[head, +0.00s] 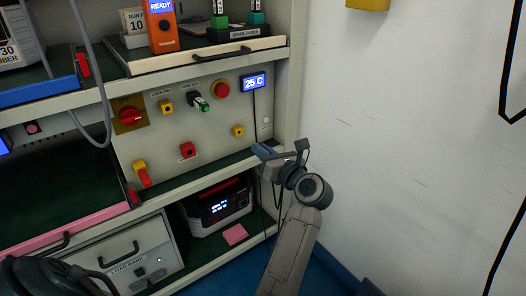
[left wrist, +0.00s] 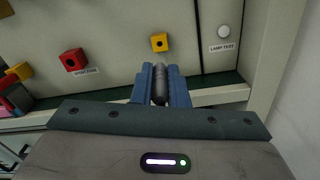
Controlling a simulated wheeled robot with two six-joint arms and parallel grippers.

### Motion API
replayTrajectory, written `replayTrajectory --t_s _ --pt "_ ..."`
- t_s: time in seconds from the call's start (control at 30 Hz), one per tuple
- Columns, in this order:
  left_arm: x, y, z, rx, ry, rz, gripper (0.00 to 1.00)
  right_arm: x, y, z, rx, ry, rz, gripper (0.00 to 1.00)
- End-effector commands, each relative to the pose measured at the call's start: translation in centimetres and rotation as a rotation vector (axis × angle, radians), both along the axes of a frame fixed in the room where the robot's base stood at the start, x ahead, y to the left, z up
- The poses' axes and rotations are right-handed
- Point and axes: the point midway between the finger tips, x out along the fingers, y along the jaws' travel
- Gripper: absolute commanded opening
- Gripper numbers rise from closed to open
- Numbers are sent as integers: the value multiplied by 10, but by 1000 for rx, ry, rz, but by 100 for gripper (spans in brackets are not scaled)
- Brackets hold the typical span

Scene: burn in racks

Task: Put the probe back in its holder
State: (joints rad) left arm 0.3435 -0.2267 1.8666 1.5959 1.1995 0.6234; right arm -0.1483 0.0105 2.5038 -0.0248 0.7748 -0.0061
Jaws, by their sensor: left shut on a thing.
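My left gripper (head: 264,152) is in front of the right end of the control panel, below the 25 C display (head: 253,82). In the left wrist view its blue fingers (left wrist: 160,88) are shut on a dark grey rod, which looks like the probe (left wrist: 160,84). The rod lies between the fingers and points towards the panel. In the head view the probe is too small to make out. A thin dark cable runs down from the display to near the gripper. I cannot pick out the probe's holder for certain in either view. My right gripper is not in view.
A black unit (head: 217,208) stands on the shelf below. A white wall (head: 410,130) is close on the right.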

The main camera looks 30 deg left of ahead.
Motion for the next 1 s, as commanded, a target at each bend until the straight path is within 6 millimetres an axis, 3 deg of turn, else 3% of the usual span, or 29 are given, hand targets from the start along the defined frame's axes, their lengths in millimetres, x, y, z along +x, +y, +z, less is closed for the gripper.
replayTrajectory --t_s 0.23,0.7,1.0 --pt "3 8 1 2 -1 0 0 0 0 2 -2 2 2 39" --pt "19 46 1 2 0 0 0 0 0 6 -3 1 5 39" --pt "22 54 0 0 0 0 0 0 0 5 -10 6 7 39"
